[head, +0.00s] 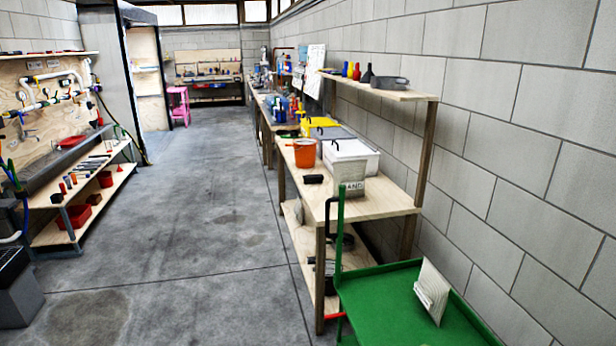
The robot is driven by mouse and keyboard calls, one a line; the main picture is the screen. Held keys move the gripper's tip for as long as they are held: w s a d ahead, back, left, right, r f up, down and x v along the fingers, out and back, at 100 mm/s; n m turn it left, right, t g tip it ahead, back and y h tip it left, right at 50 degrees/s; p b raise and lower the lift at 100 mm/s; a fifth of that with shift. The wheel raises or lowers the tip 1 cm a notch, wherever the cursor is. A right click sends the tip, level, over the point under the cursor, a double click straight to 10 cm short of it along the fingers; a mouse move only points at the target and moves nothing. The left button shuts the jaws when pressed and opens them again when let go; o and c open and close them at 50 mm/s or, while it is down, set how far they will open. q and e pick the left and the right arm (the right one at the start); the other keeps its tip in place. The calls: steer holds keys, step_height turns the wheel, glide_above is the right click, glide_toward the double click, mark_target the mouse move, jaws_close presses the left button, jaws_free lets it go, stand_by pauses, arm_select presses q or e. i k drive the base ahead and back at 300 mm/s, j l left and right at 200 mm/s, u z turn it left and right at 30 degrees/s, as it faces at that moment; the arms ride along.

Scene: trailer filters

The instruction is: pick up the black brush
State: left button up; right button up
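A small dark block-shaped object (314,179) lies on the wooden workbench (378,205), near its left edge and in front of the orange bucket (304,153). It may be the black brush, but it is too small here to make out bristles or a handle. Neither of my grippers shows in the head view.
A white bin (350,157) and a box lettered "SAND" (352,187) stand on the bench. A green cart (385,290) with a white pleated piece (432,292) stands at the near right. A left bench (85,190) holds tools and red bins. The grey floor (190,220) between is clear.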

mark_target(314, 178)
steer(key=i+j+u, duration=0.3)
steer(key=i, duration=0.6)
steer(key=i+u, duration=0.3)
steer(key=i, duration=0.6)
steer(key=i+z, duration=0.3)
steer(key=i, duration=0.2)
steer(key=i+j+z, duration=0.25)
steer(key=i, duration=0.25)
steer(key=i+j+z, duration=0.3)
steer(key=i, duration=0.2)
